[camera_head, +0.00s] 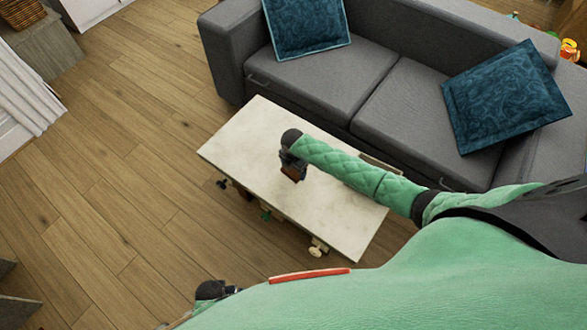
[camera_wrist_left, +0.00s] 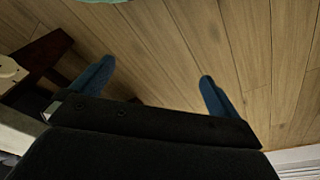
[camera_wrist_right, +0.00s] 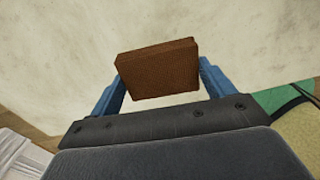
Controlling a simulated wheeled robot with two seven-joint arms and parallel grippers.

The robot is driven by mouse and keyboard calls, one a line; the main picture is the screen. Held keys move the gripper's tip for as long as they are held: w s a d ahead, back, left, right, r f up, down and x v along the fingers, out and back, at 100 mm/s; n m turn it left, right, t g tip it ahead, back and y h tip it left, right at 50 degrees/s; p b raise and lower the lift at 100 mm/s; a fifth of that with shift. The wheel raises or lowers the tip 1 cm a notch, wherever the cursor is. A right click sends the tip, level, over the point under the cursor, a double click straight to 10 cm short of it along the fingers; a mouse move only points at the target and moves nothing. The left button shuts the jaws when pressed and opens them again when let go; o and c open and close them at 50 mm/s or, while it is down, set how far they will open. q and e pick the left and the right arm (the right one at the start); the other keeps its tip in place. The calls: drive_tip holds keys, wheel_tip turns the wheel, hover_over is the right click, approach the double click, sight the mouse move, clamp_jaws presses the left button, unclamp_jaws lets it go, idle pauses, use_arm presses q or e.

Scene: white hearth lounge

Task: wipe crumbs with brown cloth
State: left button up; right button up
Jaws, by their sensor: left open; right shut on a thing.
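The brown cloth (camera_wrist_right: 157,70) is a small, thick brown block held between the blue fingers of my right gripper (camera_wrist_right: 160,85). In the head view the cloth (camera_head: 292,174) shows under my right gripper (camera_head: 292,165), over the pale top of the table (camera_head: 240,145). I cannot tell whether the cloth touches the tabletop. No crumbs can be made out on the table. My left gripper (camera_wrist_left: 155,85) is open and empty, with its fingers apart above the wood floor. In the head view only part of the left gripper (camera_head: 215,290) shows, at the bottom.
A grey sofa (camera_head: 315,85) with blue cushions (camera_head: 505,95) stands right behind the table. A flat dark item (camera_head: 380,163) lies at the table's back edge, partly behind my right arm. Wood floor (camera_head: 120,170) is clear to the left.

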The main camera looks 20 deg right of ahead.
drive_tip(key=shift+r, duration=0.2)
drive_tip(key=shift+r+p, duration=0.4)
drive_tip(key=shift+p, duration=0.05)
use_arm(q)
wheel_tip(320, 180, down, 6)
drive_tip(key=s+p, duration=0.1)
drive_tip(key=shift+s+a+f, duration=0.15)
drive_tip(key=shift+a+f, duration=0.1)
drive_tip(key=shift+a, duration=0.2)
use_arm(e)
drive_tip(key=shift+r, duration=0.8)
